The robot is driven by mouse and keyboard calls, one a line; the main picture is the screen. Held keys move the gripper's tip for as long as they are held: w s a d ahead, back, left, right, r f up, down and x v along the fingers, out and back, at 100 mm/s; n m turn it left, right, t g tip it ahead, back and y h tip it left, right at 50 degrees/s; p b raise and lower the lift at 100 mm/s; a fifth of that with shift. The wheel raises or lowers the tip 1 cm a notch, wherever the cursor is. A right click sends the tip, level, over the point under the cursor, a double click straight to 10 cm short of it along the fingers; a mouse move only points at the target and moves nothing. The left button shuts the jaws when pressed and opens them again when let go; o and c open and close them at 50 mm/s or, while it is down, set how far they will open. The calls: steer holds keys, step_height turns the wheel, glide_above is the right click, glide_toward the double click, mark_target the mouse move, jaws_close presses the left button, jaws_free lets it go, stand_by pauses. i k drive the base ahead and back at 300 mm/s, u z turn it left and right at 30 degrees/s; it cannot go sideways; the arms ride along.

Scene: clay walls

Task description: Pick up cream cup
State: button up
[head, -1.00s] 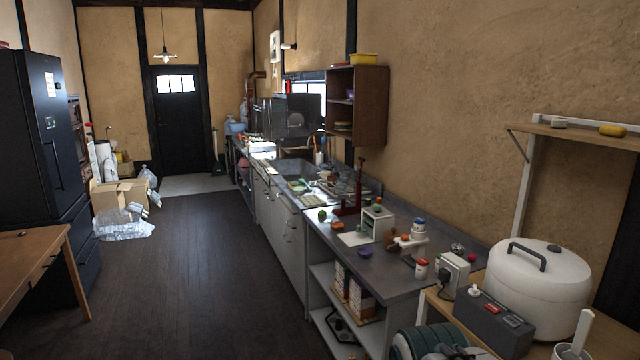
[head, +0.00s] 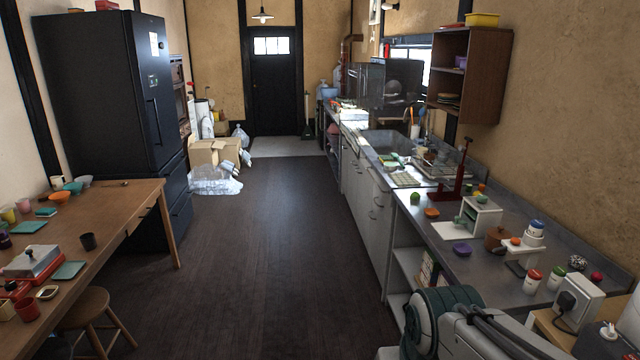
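I cannot tell for certain which item is the cream cup. Another pale, cream item (head: 5,310) sits at the table's near left, cut by the picture edge. Both are small, so their details are unclear. My arm shows at the bottom right, but my gripper is out of view.
The dark floor (head: 260,270) is clear between table and kitchen counter (head: 455,262). A black fridge (head: 105,100) stands behind the table.

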mark_target(422, 154)
steer(key=u, duration=0.25)
steer(key=i, duration=1.6)
steer(key=u, duration=0.25)
steer(key=i, duration=3.2)
steer(key=z, duration=0.85)
steer(key=i, duration=1.15)
steer(key=z, duration=1.95)
steer(key=i, duration=1)
steer(key=z, duration=0.6)
